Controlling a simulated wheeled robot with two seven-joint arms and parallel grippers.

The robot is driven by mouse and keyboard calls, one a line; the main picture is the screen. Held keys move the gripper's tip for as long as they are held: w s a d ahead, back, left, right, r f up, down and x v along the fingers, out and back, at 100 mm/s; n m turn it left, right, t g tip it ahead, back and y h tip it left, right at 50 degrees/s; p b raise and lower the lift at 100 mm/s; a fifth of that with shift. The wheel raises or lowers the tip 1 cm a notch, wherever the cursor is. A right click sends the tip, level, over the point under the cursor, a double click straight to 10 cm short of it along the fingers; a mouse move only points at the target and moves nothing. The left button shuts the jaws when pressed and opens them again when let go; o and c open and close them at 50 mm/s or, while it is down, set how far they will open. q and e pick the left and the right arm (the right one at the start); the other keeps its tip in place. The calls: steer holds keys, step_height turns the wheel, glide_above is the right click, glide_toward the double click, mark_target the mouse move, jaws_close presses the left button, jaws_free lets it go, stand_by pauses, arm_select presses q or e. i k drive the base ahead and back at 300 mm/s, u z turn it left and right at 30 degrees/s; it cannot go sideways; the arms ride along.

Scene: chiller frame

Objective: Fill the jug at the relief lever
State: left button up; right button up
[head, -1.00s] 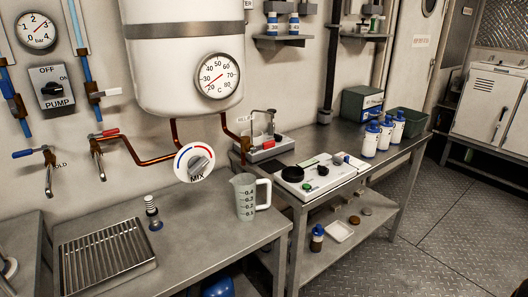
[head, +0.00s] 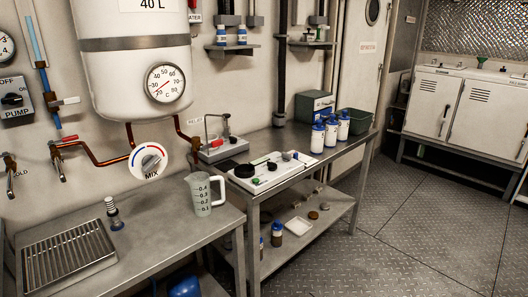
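A clear graduated jug (head: 203,195) stands upright on the left steel bench (head: 160,215), near its right end, with its handle to the right. It looks empty. I cannot make out which part is the relief lever. A tap with a red lever (head: 64,140) sits on the wall at the left, above the drain grate. A small device with a metal arm and a red part (head: 215,143) stands on the right bench. Neither of my grippers shows in the head view.
A slatted drain grate (head: 68,257) and a small ringed post (head: 113,212) are on the left bench. A white tank (head: 125,90) and MIX dial (head: 149,160) hang above. White bottles (head: 318,137) and a control box (head: 268,170) stand on the right bench. Floor at right is clear.

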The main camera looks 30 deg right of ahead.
mark_target(213, 144)
steer(key=k, duration=0.6)
steer(key=z, duration=1.85)
steer(key=i, duration=1.05)
steer(key=u, duration=0.5)
steer(key=i, duration=0.95)
steer(key=u, duration=0.75)
